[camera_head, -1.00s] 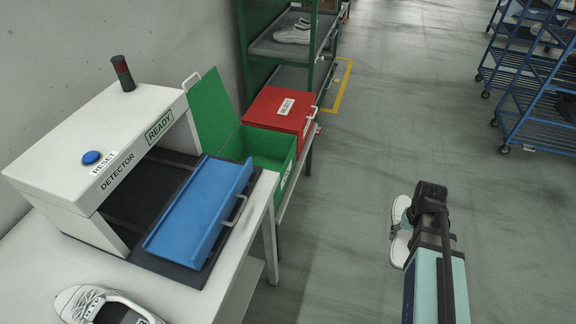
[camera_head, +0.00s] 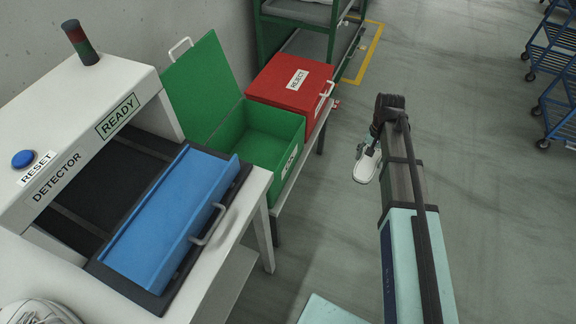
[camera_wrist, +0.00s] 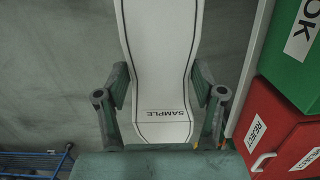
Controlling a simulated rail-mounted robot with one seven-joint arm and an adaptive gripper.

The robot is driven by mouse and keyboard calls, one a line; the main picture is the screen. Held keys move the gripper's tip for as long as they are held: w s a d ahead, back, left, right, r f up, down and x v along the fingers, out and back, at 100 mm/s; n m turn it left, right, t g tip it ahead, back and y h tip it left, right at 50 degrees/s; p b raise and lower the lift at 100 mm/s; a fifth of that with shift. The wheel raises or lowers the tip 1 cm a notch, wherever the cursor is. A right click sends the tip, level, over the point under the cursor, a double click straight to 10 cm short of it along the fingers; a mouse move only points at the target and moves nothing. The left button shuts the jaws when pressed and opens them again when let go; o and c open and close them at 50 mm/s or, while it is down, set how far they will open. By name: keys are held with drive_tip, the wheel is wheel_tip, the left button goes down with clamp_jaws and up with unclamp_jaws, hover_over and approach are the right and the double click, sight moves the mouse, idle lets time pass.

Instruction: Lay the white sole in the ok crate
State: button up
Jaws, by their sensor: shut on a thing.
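The white sole (camera_head: 366,164) hangs from my gripper (camera_head: 368,146), right of the crates and out over the floor in the head view. In the wrist view the sole (camera_wrist: 162,60) lies between the two fingers of my gripper (camera_wrist: 162,95), which is shut on its edges; its "SAMPLE" lettering faces the camera. The ok crate (camera_head: 287,128) is green, with its lid (camera_head: 203,75) raised, and looks empty. Its side with the "OK" label (camera_wrist: 297,45) shows at the right in the wrist view. The gripper is apart from the crate.
The red reject crate (camera_head: 297,88), lid closed, stands beside the green crate; it also shows in the wrist view (camera_wrist: 272,125). The detector (camera_head: 82,130) with a blue tray (camera_head: 170,222) is on the left. A blue rack (camera_head: 556,60) stands far right. The floor between is clear.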

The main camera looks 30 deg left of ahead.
drive_tip(key=s+a+r+g+b, duration=0.1)
drive_tip(key=s+a+b, duration=0.3)
drive_tip(key=a, duration=1.6)
drive_tip(key=s+a+g+b, duration=0.15)
drive_tip(key=s+a, duration=0.35)
drive_tip(key=a, duration=1.5)
drive_tip(key=shift+n+t, duration=0.4)
drive_tip(key=shift+t, duration=0.05)
drive_tip(key=w+x, duration=0.1)
drive_tip(key=x, duration=0.5)
drive_tip(key=w+x, duration=0.2)
drive_tip(key=x, duration=0.4)
drive_tip(key=w+f+x, duration=0.1)
drive_tip(key=x, duration=0.5)
drive_tip(key=shift+w+a+f+p, duration=0.1)
drive_tip(key=shift+w+f+p, duration=0.1)
drive_tip(key=shift+f+p, duration=0.2)
drive_tip(key=shift+f, duration=0.6)
drive_tip(key=o, duration=1.3)
drive_tip(key=shift+r, duration=0.15)
